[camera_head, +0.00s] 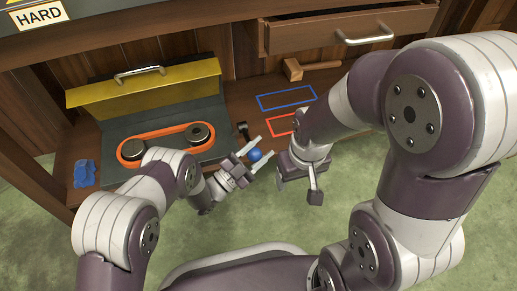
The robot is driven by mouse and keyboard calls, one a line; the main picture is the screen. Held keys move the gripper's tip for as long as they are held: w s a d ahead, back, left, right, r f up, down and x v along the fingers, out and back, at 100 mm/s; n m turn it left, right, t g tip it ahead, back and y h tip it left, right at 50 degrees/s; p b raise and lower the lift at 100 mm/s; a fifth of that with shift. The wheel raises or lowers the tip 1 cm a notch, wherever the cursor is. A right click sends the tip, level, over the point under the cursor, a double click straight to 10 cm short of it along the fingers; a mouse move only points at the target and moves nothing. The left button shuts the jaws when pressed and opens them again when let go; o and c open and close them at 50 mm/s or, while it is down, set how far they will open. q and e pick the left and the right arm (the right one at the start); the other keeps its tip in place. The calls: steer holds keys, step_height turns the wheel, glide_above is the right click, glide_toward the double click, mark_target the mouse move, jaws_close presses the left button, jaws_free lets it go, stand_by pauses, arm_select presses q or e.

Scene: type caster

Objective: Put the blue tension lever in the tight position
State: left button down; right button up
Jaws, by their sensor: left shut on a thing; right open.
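The blue tension lever shows as a round blue knob (255,154) near the bench's front edge, with a dark piece (243,131) just behind it at the right end of the belt machine. My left gripper (266,147) has its two pale fingers on either side of the blue knob and is shut on it. Part of the lever between knob and machine is hidden by the fingers. My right gripper (298,187) is open and empty, to the right of the knob and apart from it, near the bench's front edge.
The grey machine holds an orange belt (154,151) around two dark pulleys, with its yellow cover (145,87) raised behind. A blue object (84,173) lies at left. Blue (286,91) and red outlines mark the bench. A wooden piece (293,69) lies below a drawer (340,32).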

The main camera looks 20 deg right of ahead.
arm_select(q)
steer(key=shift+s+f, duration=0.15)
steer(key=c, duration=0.6)
jaws_free()
steer(key=shift+a, duration=0.3)
steer(key=p+v, duration=0.5)
steer(key=v, duration=0.7)
steer(key=shift+f, duration=0.15)
